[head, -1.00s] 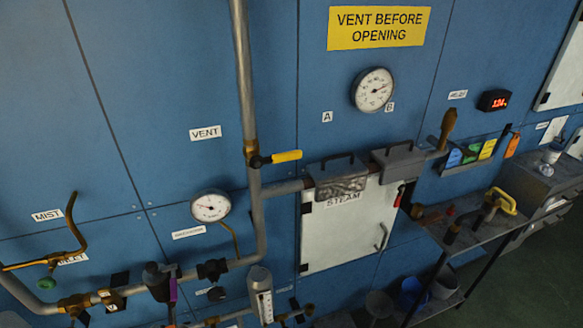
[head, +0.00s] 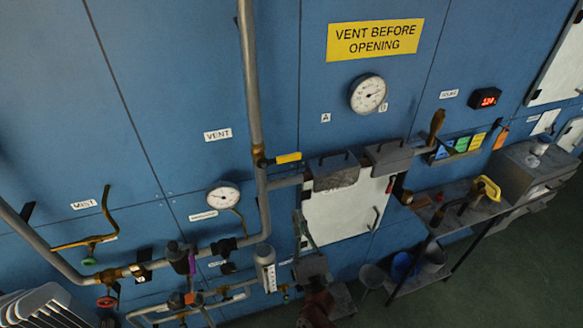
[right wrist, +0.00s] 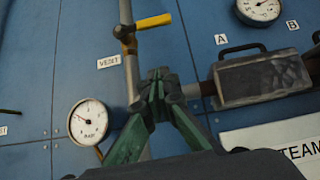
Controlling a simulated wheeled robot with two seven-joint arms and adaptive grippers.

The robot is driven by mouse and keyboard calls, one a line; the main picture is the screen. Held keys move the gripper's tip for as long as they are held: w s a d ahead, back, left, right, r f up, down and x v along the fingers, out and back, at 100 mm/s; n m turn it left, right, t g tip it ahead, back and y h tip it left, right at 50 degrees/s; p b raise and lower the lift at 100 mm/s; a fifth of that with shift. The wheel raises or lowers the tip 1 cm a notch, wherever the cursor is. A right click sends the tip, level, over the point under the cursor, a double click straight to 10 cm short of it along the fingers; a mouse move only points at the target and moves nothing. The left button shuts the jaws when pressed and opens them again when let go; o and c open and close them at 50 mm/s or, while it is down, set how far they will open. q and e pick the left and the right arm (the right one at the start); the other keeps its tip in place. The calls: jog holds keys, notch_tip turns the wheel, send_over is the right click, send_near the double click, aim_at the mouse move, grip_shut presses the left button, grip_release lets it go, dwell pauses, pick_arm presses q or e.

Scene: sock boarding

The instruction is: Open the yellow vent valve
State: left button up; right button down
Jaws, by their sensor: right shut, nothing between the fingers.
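The yellow vent valve handle (head: 288,158) sticks out to the right, across the upright grey vent pipe (head: 251,85), beside the VENT label (head: 217,135). Its brass body joins the pipe. In the right wrist view the yellow handle (right wrist: 153,21) shows above and beyond the fingers. My right gripper (head: 299,214) is below the handle, in front of the white STEAM door, apart from the valve. Its green fingers (right wrist: 158,82) are closed together and empty. My left gripper is not in view.
A round gauge (head: 223,196) sits left of the pipe. Grey handled boxes (head: 334,168) are on the pipe run right of the valve, above the STEAM door (head: 350,215). A yellow sign (head: 374,40) hangs above. A shelf (head: 455,205) stands at the right.

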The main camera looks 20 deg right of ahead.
aim_at(280, 160)
jog(key=shift+s+r+m, duration=0.15)
jog(key=shift+r+m, duration=0.25)
jog(key=shift+r, duration=0.1)
jog(key=s+r+p+x, duration=0.2)
jog(key=p+x, duration=0.4)
jog(key=x, duration=0.6)
jog(key=shift+w+d+r, duration=0.15)
jog(key=shift+w+r, duration=0.05)
jog(key=shift+w, duration=0.1)
jog(key=shift+r+n, duration=0.1)
jog(key=shift+n, duration=0.3)
